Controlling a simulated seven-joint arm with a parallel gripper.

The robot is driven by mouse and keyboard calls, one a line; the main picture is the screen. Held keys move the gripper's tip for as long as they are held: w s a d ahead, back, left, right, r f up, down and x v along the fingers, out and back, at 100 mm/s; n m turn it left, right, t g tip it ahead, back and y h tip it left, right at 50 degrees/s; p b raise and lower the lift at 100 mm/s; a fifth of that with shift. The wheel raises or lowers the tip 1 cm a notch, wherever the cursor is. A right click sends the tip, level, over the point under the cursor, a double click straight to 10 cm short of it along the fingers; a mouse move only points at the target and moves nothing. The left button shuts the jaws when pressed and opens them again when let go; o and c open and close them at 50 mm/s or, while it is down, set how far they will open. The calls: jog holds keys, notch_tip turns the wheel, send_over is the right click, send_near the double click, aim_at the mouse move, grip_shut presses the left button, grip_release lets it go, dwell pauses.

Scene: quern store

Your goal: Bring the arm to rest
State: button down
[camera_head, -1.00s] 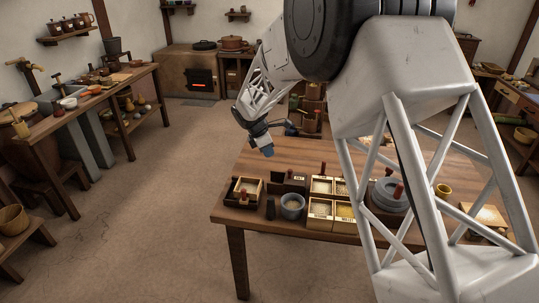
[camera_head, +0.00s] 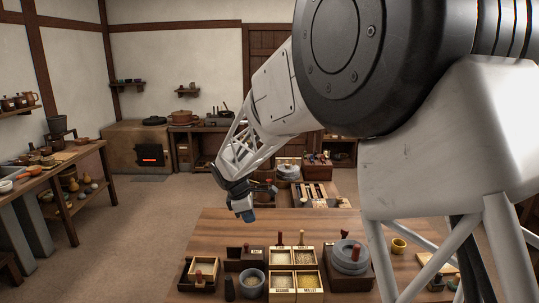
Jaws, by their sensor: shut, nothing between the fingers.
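My arm reaches across the right half of the head view, with its large dark joint near the camera. My gripper (camera_head: 247,214) hangs above the far left part of the wooden table (camera_head: 310,229), pointing down. The fingers are small at this distance.
On the table stand labelled wooden boxes (camera_head: 282,281), a grey bowl (camera_head: 251,279), a small wooden box (camera_head: 203,267), a stone quern (camera_head: 350,257) and a yellow cup (camera_head: 398,245). A side bench (camera_head: 75,157) is at left. Open floor lies between them.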

jog(key=s+d+r+m+y, duration=0.1)
jog(key=s+d+r+m, duration=0.4)
jog(key=s+d, duration=0.35)
jog(key=s+d+r+m+y, duration=0.1)
jog(key=s+d+r+m, duration=0.35)
jog(key=s+d, duration=0.45)
jog(key=s+d+m, duration=0.2)
jog(key=s+m, duration=0.1)
jog(key=s, duration=0.5)
jog(key=s+d+m, duration=0.3)
jog(key=s, duration=0.6)
jog(key=s+d+m+t+y, duration=0.1)
jog(key=s+d+m, duration=0.1)
jog(key=s, duration=0.6)
jog(key=shift+s+d+f+m, duration=0.3)
jog(key=shift+d+m, duration=0.1)
jog(key=shift+m, duration=0.35)
